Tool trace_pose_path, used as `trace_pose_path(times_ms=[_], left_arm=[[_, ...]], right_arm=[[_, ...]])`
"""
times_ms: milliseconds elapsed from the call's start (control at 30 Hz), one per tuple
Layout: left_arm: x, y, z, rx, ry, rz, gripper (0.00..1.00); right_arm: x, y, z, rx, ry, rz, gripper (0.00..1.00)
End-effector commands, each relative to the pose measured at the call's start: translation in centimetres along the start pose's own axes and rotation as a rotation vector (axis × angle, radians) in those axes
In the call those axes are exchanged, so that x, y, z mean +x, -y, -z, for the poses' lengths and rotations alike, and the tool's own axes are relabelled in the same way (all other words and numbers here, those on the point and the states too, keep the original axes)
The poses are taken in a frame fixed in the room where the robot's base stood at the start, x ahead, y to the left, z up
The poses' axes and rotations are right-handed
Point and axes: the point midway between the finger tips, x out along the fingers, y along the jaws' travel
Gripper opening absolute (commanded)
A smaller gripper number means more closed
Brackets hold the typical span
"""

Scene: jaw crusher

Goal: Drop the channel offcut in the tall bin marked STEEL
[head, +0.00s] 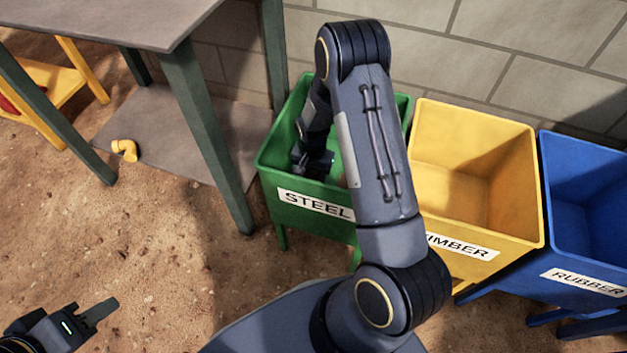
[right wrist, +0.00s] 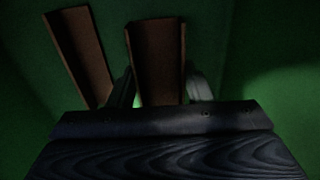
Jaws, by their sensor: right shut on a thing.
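The tall green bin marked STEEL (head: 272,165) stands under my right arm. My right gripper (head: 318,166) is down inside its mouth, partly hidden by the bin wall and my arm. In the right wrist view my right gripper (right wrist: 160,90) is shut on the channel offcut (right wrist: 157,55), a rust-brown U-shaped piece between the fingers. Green bin walls (right wrist: 240,60) surround it. Another rust-brown piece (right wrist: 80,50) lies to its left, apart from the fingers. My left gripper (head: 98,314) is low at the left, over the dirt floor; its finger gap is unclear.
A yellow TIMBER bin (head: 520,195) and a blue RUBBER bin (head: 555,215) stand to the right. A grey table (head: 110,20) with green legs is at the upper left. A yellow pipe elbow (head: 125,150) lies on a floor plate (head: 185,140). A block wall is behind.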

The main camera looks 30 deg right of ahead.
Motion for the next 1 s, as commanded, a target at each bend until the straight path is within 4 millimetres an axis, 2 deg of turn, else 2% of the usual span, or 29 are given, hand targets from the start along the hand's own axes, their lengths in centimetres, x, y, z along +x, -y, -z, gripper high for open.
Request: trace_pose_path(times_ms=[33, 133, 533, 567, 700, 1000], left_arm=[[0.5, 0.2, -0.3, 0.000, 0.000, 0.000, 0.36], [0.9, 0.4, -0.5, 0.000, 0.000, 0.000, 0.36], [1.1, 0.5, -0.6, 0.000, 0.000, 0.000, 0.36], [1.0, 0.5, -0.5, 0.000, 0.000, 0.000, 0.36], [1.0, 0.5, -0.5, 0.000, 0.000, 0.000, 0.36], [0.8, 0.4, -0.4, 0.000, 0.000, 0.000, 0.36]], right_arm=[[1.2, -0.1, 0.0, 0.001, 0.002, -0.002, 0.12], [2.4, 0.0, 0.0, 0.001, 0.001, -0.001, 0.12], [2.8, 0.0, 0.0, -0.001, 0.000, -0.001, 0.12], [2.7, 0.0, 0.0, -0.001, 0.001, -0.001, 0.49], [2.7, 0.0, 0.0, -0.001, 0.001, -0.001, 0.67], [2.4, 0.0, 0.0, -0.001, 0.001, -0.001, 0.67]])
